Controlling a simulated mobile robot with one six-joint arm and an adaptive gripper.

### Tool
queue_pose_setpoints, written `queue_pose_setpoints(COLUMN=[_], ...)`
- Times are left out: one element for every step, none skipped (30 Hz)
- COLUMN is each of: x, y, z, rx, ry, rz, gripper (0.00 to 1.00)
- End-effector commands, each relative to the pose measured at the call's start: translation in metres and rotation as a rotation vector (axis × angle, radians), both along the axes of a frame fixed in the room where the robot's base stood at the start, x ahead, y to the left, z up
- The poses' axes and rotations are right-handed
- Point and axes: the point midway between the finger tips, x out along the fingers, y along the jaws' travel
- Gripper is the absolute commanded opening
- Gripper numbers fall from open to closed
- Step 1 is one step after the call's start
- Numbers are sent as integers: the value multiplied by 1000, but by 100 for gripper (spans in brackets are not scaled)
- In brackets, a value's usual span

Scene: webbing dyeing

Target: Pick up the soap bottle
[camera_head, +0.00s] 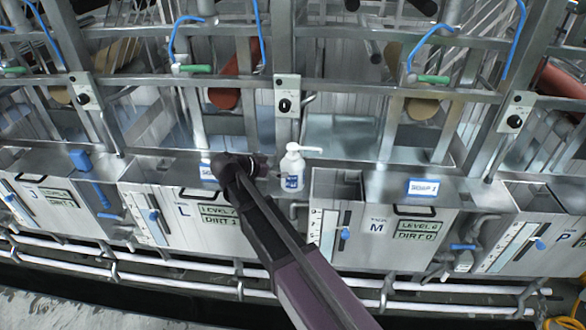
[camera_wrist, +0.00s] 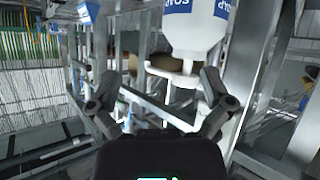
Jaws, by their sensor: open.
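The white soap bottle (camera_head: 292,168) with a pump top and a blue label stands upright on the metal ledge between tanks L and M in the head view. In the wrist view the bottle (camera_wrist: 196,32) appears inverted at the top, with its label cut by the frame edge. My gripper (camera_head: 258,165) is just left of the bottle in the head view, its fingers hard to make out there. In the wrist view my gripper (camera_wrist: 158,82) has its two fingers spread apart. The bottle's body lies beyond the fingertips, towards the right finger, not between them.
Tank L (camera_head: 180,215) and tank M (camera_head: 375,232) carry level labels and gauges along the front. Metal posts and rails (camera_head: 390,130) stand behind the ledge. A blue-and-white sign (camera_head: 422,187) sits on tank M. White pipes (camera_head: 450,285) run along the bottom.

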Motion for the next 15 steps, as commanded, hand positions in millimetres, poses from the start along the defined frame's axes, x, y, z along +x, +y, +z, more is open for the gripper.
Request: queue_pose_setpoints(x=[3, 3, 4, 4, 4, 4, 4, 4, 3, 3, 3, 3, 3, 3, 3], y=[17, 23, 31, 36, 41, 45, 48, 50, 52, 53, 53, 53, 53, 53, 53], z=[12, 16, 21, 25, 27, 30, 32, 33, 34, 34, 34, 34, 34, 34, 34], rx=[-3, -3, -2, -2, -2, 0, -1, 0, 1, 2, 2, 2, 2, 2, 2], ry=[-43, -68, -98, -119, -134, -153, -164, -173, -181, -185, -188, -189, -189, -189, -188], rz=[4, 4, 3, 3, 4, 4, 4, 4, 5, 4, 4, 4, 4, 4, 3], gripper=[100, 100, 100, 100, 100, 100, 100, 100, 100, 100, 100, 100, 100, 100, 100])
